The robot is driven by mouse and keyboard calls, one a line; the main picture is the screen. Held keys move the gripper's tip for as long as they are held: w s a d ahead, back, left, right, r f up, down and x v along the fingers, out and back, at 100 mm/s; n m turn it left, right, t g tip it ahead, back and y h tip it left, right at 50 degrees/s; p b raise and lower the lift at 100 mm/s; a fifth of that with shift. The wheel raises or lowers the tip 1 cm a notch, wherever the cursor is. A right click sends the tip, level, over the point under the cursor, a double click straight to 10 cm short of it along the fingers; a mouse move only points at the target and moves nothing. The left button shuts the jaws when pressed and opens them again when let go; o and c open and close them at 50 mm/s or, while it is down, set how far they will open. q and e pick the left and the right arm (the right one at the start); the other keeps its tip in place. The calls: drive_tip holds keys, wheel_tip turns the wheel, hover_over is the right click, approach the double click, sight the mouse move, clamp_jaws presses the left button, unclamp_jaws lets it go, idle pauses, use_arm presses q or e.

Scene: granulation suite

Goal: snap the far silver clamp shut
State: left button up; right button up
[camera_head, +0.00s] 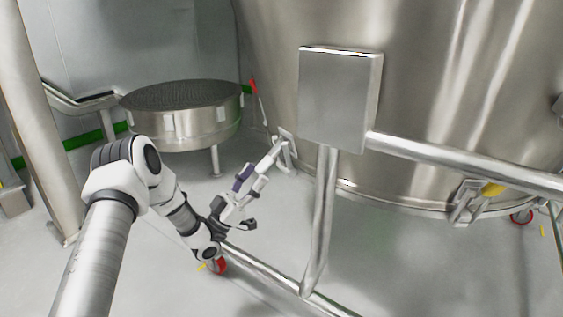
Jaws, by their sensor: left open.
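The far silver clamp (287,148) sits on the lower left edge of the big steel vessel, left of the grey box. A pale bar (268,160) with a dark purple band slants down and left from it, and looks like its lever standing out from the vessel wall. My left gripper (240,206) is open at the lower end of this bar. Its fingers overlap the bar in the picture, and I cannot tell whether they touch it. My right gripper is not in view.
A grey box (335,105) on a steel post (320,220) stands right of the clamp, with a rail (460,160) running right. Another clamp (466,202) with a yellow handle is at the right. A round sieve (185,130) stands behind my left arm. A low floor rail (265,268) runs below.

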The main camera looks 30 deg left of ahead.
sight(269, 156)
use_arm(q)
drive_tip(key=x, duration=0.1)
drive_tip(key=p+x, duration=0.2)
drive_tip(key=x, duration=0.1)
drive_tip(key=shift+s+r, duration=0.25)
drive_tip(key=shift+s, duration=0.05)
drive_tip(key=shift+w+d+r+b, duration=0.2)
drive_tip(key=shift+w+r, duration=0.05)
drive_tip(key=shift+w, duration=0.15)
drive_tip(key=shift+w+d+r+b, duration=0.2)
drive_tip(key=shift+w+r, duration=0.1)
drive_tip(key=shift+w, duration=0.15)
drive_tip(key=shift+w+d+r, duration=0.1)
drive_tip(key=shift+w+r, duration=0.25)
drive_tip(key=shift+r, duration=0.05)
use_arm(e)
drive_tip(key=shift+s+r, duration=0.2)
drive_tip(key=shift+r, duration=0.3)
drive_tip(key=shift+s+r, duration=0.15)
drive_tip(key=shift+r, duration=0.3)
use_arm(q)
clamp_jaws()
